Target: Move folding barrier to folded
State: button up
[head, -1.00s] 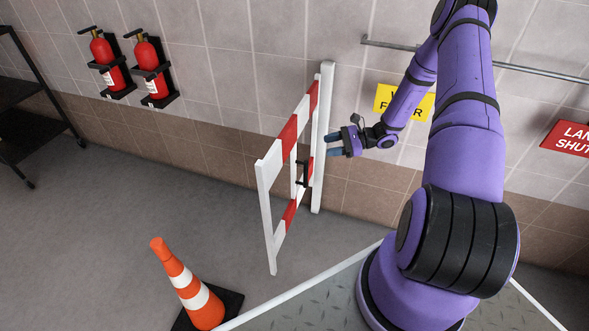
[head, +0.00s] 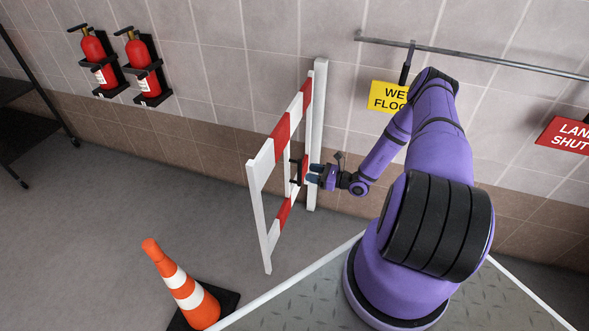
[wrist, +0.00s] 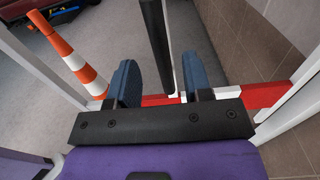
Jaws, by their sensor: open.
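The folding barrier (head: 283,126) is a red and white striped frame hinged at a white post (head: 318,130) by the wall. It stands swung out from the wall into the room. A black upright handle (head: 295,172) sits on its middle. My gripper (head: 312,174) is open right beside the handle, on the barrier's right side. In the wrist view the black handle (wrist: 156,45) stands upright in the gap between the two blue fingertips of my gripper (wrist: 160,82), slightly beyond them. I cannot tell whether either fingertip touches it.
An orange and white cone (head: 180,285) stands at the front left on a black base. Two fire extinguishers (head: 141,60) hang on the wall. A yellow wet-floor sign (head: 388,96) and a grey rail (head: 470,52) are on the wall.

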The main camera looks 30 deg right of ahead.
jog(key=x, duration=0.7)
jog(key=shift+w+a, duration=0.1)
grip_shut()
